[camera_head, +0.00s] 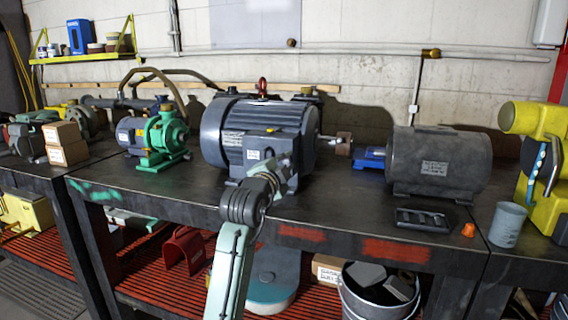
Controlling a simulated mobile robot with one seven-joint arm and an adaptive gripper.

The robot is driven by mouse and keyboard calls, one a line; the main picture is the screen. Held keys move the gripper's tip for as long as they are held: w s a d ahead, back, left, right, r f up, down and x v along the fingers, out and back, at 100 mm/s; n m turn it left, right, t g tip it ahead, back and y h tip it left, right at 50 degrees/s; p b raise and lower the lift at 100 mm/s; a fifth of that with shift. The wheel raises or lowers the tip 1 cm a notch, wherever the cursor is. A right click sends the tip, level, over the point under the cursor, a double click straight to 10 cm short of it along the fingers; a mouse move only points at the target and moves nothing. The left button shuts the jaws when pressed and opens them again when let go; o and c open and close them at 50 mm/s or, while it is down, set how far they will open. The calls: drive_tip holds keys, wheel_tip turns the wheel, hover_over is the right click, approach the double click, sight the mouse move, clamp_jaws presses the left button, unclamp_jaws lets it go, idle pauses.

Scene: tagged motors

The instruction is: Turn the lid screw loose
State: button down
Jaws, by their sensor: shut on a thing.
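The large dark grey motor (222,135) stands in the middle of the bench, with a red lifting eye on top. A box with a pale label (253,154) sits on its near side. My arm reaches up from below to this box. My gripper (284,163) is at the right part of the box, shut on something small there. The lid screw itself is hidden behind my gripper and wrist, so its turn or height cannot be seen.
A green pump (165,138) stands to the left, a grey cylindrical motor (438,162) to the right. The bench top (345,205) is bare right of my wrist.

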drive_tip(key=shift+r+n+p, duration=0.2)
drive_tip(key=shift+n+p, duration=4.85)
drive_tip(key=shift+n, duration=8.45)
drive_tip(key=c, duration=1.7)
unclamp_jaws()
drive_tip(key=shift+f, duration=0.1)
drive_tip(key=shift+o, duration=1.1)
drive_tip(key=shift+a+f, duration=0.1)
